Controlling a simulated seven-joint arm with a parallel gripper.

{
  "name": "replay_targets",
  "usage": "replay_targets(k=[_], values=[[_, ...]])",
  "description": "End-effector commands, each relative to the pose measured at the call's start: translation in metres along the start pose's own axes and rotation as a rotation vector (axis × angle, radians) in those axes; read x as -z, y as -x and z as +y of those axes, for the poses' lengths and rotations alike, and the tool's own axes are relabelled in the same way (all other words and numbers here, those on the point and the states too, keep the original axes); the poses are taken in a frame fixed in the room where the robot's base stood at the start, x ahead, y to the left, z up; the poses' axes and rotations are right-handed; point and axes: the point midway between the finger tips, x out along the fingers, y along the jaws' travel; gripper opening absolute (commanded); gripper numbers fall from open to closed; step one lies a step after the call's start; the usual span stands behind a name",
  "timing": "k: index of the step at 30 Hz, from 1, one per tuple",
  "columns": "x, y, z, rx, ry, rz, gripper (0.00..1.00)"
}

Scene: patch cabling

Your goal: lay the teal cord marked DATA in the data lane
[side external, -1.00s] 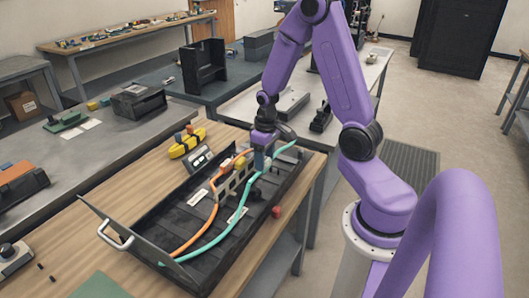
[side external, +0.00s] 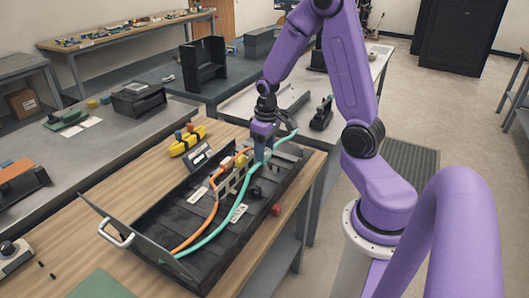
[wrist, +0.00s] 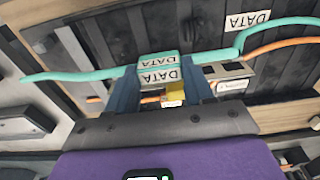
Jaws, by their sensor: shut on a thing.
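The teal cord (side external: 213,237) runs lengthwise through a black tray (side external: 150,222). Its front part lies on the tray floor, and its far end rises past my gripper. My gripper (side external: 261,156) is shut on the cord at its DATA tag; the tag (wrist: 158,68) sits between the blue fingertips in the wrist view. The cord extends out on both sides of the fingers. A white DATA label (side external: 238,213) marks the tray floor to the right of the cord and also shows in the wrist view (wrist: 248,20). The held part appears raised, beside the beige divider (side external: 230,183).
An orange cord (side external: 205,225) lies in the tray left of the teal one. The tray has a raised end flap with a pale handle (side external: 114,236). A red knob (side external: 276,209) is at the right. A yellow item (side external: 187,141) and small device (side external: 199,158) stand left.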

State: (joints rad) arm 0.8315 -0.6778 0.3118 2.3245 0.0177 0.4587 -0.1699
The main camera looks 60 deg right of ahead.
Motion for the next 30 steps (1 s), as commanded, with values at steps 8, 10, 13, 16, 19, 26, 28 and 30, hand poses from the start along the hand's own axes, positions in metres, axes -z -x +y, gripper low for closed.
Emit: replay_targets(k=[8, 10, 13, 16, 19, 26, 28, 30], values=[[0.0, 0.0, 0.0, 0.0, -0.002, 0.0, 0.0], [0.0, -0.003, 0.0, 0.0, -0.001, -0.002, 0.0], [-0.001, -0.009, 0.0, 0.0, -0.001, -0.003, 0.0], [-0.001, -0.018, 0.0, 0.0, 0.0, -0.004, 0.0], [-0.002, -0.026, 0.0, 0.0, -0.001, -0.004, 0.0], [-0.003, -0.046, 0.0, 0.0, 0.0, -0.003, 0.0], [-0.003, -0.052, 0.0, 0.0, 0.0, -0.003, 0.0], [-0.002, -0.052, 0.0, 0.0, 0.0, 0.001, 0.0]])
